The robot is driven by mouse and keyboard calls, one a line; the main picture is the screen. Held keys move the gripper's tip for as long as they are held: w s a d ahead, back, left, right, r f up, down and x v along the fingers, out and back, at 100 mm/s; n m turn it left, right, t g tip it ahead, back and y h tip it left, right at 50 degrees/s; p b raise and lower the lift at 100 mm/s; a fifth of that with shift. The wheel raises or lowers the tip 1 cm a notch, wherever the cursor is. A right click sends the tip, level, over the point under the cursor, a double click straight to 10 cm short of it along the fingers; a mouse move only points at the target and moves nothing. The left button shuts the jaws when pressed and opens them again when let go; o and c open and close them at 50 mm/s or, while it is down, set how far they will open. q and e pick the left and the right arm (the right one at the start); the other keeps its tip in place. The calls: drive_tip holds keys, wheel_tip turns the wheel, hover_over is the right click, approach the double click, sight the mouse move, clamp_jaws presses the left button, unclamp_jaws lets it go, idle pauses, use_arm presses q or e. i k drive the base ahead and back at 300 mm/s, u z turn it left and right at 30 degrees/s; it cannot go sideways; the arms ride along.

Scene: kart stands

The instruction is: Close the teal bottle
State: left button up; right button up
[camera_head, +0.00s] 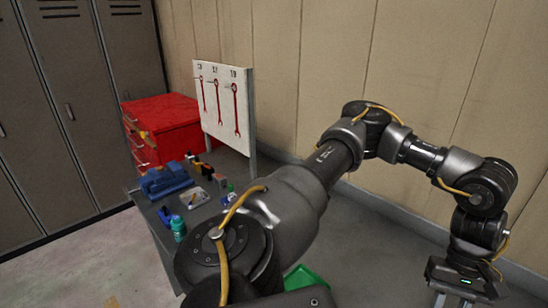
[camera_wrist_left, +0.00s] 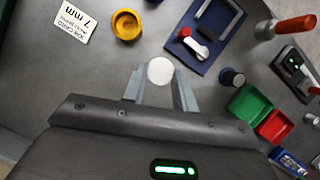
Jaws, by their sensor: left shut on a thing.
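The teal bottle (camera_head: 179,228) stands upright near the left edge of the grey table (camera_head: 157,233) in the head view; I cannot make out its mouth. I cannot pick it out in the left wrist view. My left gripper (camera_wrist_left: 159,78) is shut on a round white cap-like thing (camera_wrist_left: 160,70), seen from above between its fingertips. What lies under the white thing is hidden. My right gripper is not seen.
In the head view a blue vise (camera_head: 163,181) and red drawers (camera_head: 165,118) stand farther back.

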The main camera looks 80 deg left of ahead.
sight(178, 225)
drive_tip(key=k, duration=1.4)
drive_tip(key=u, duration=2.2)
